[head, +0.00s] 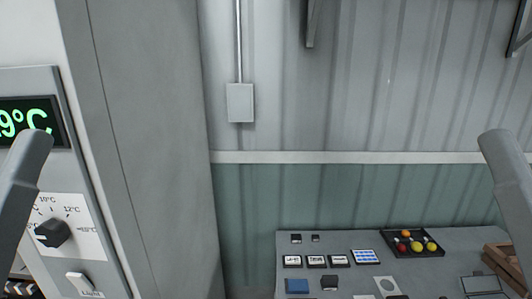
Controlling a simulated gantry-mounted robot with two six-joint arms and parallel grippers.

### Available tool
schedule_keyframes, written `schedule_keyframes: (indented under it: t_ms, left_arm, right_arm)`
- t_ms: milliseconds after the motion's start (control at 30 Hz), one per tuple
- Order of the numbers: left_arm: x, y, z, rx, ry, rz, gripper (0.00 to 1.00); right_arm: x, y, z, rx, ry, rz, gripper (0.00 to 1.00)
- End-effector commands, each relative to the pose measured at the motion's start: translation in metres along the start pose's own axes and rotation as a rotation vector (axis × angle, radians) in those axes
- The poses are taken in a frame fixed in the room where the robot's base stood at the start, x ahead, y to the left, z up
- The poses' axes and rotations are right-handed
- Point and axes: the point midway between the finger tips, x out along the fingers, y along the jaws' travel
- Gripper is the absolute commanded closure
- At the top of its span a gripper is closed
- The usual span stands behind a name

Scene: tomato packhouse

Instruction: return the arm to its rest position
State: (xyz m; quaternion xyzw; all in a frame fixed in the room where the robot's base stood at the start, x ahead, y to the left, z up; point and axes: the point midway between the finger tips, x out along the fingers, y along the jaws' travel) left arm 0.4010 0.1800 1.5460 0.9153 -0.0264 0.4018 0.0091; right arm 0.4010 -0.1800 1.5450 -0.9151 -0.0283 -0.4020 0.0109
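A grey rounded link of my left arm rises at the left edge of the head view, in front of the control panel. A matching grey link of my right arm rises at the right edge, in front of the wall. Neither arm shows its gripper, and no fingers are in the picture. Both visible links stand above and apart from the grey bench (350,273), and I see nothing held.
The control panel (95,170) at left has a green display (30,120), a black dial (53,233) and a light switch (82,284). The bench carries a black tomato tray (393,241), small labelled boxes and a blue block (297,286). A wooden crate (508,264) sits at right.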

Motion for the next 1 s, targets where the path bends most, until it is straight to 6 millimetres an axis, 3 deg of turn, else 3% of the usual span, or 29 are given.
schedule_keyframes:
  t_ms: [33, 500, 700, 1000]
  left_arm:
    - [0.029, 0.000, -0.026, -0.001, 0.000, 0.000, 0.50]
    - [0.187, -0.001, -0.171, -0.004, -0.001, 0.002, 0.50]
    - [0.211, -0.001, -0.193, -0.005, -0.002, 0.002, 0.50]
    - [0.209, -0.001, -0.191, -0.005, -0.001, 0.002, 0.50]
  right_arm:
    - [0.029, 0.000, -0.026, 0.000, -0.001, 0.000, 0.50]
    - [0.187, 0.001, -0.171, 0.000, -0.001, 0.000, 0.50]
    - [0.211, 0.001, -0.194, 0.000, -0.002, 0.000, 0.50]
    - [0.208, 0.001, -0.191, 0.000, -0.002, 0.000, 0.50]
